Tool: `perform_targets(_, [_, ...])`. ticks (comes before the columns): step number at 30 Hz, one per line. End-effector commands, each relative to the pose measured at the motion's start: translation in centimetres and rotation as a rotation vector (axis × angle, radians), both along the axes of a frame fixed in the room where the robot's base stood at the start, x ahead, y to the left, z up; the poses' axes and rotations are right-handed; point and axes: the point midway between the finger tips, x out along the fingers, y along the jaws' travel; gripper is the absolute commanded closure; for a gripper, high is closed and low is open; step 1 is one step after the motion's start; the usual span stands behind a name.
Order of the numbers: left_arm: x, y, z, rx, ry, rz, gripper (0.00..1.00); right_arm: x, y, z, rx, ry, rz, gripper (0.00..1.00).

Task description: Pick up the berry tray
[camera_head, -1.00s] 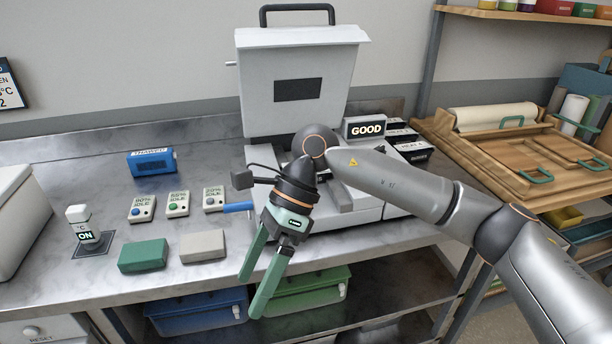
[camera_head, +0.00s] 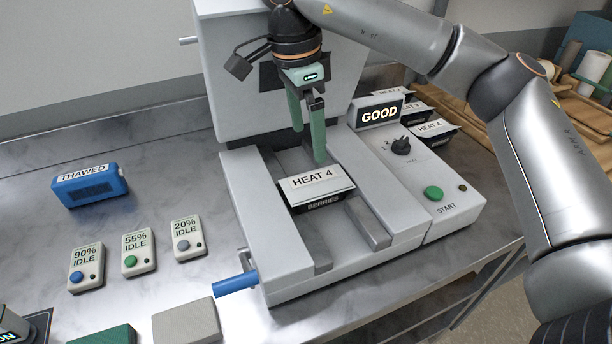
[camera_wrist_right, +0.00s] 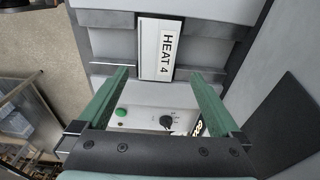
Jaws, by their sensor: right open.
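The berry tray (camera_head: 318,188) is a small black tray with a white top labelled "HEAT 4" and a front reading "BERRIES". It sits in the channel of the grey machine (camera_head: 245,215). In the right wrist view the tray (camera_wrist_right: 155,50) lies ahead, between the lines of the fingers. My right gripper (camera_head: 308,145) is open and empty, pointing down above and behind the tray, apart from it. Its green fingers also show in the right wrist view (camera_wrist_right: 160,85). My left gripper is not in view.
A control panel (camera_head: 440,185) with a dial, a green START button and a "GOOD" display (camera_head: 380,114) adjoins the machine's right side. A blue handle (camera_head: 236,284) sticks out at front left. A blue "THAWED" box (camera_head: 90,186) lies left.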

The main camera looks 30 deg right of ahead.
Motion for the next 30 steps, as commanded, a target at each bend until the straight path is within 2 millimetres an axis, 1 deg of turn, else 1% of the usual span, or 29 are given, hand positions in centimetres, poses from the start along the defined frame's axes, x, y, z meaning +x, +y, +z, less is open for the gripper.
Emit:
perform_targets(6, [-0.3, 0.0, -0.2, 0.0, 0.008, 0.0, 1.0, -0.1, -0.5, -3.8, -0.002, 0.005, -0.001, 0.0])
perform_targets(9, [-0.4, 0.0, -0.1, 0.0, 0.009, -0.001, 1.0, -0.1, -0.7, -5.4, -0.002, 0.005, -0.001, 0.0])
perform_targets(12, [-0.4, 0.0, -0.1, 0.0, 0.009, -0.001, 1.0, -0.1, -0.8, -6.5, 0.0, 0.003, 0.0, 0.0])
perform_targets(17, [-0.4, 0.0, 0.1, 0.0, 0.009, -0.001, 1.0, -0.2, -1.0, -7.5, 0.0, 0.004, 0.001, 0.0])
perform_targets(24, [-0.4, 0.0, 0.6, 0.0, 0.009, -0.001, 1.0, -0.4, -1.6, -11.0, 0.0, 0.004, 0.001, 0.0])
perform_targets(27, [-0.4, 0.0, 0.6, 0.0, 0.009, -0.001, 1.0, -0.3, -1.6, -11.8, 0.001, 0.002, 0.001, 0.0])
perform_targets(30, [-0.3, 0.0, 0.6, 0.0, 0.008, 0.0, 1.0, -0.3, -1.7, -12.1, 0.001, 0.002, 0.001, 0.0])
